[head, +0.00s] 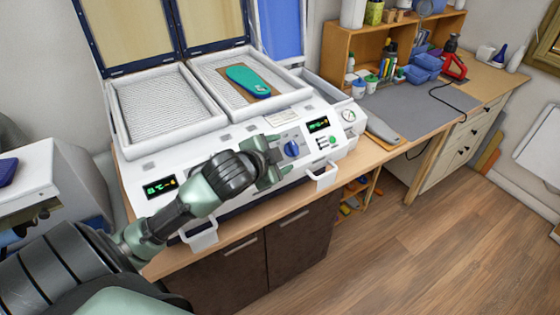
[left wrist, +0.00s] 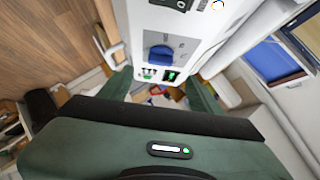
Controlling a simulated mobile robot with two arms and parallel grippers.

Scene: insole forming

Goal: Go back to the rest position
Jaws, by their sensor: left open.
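My left gripper (head: 268,160) is in front of the machine's control panel in the head view, close to the blue knob (head: 291,148). Its fingers are apart and hold nothing. In the left wrist view the left gripper (left wrist: 160,92) also shows spread fingers, with the panel and the blue knob (left wrist: 160,55) beyond. Whether a finger touches the panel cannot be told. The white forming machine (head: 235,135) stands on the wooden counter with two mesh trays. A teal insole on a brown board (head: 258,86) lies in its right tray. My right gripper is not in view.
A wooden shelf (head: 340,48) with bottles and blue bins stands at the back right. A grey mat (head: 418,108) and a red tool (head: 455,68) lie on the workbench. White handles (head: 322,175) stick out from the machine's front. The floor at the right is clear.

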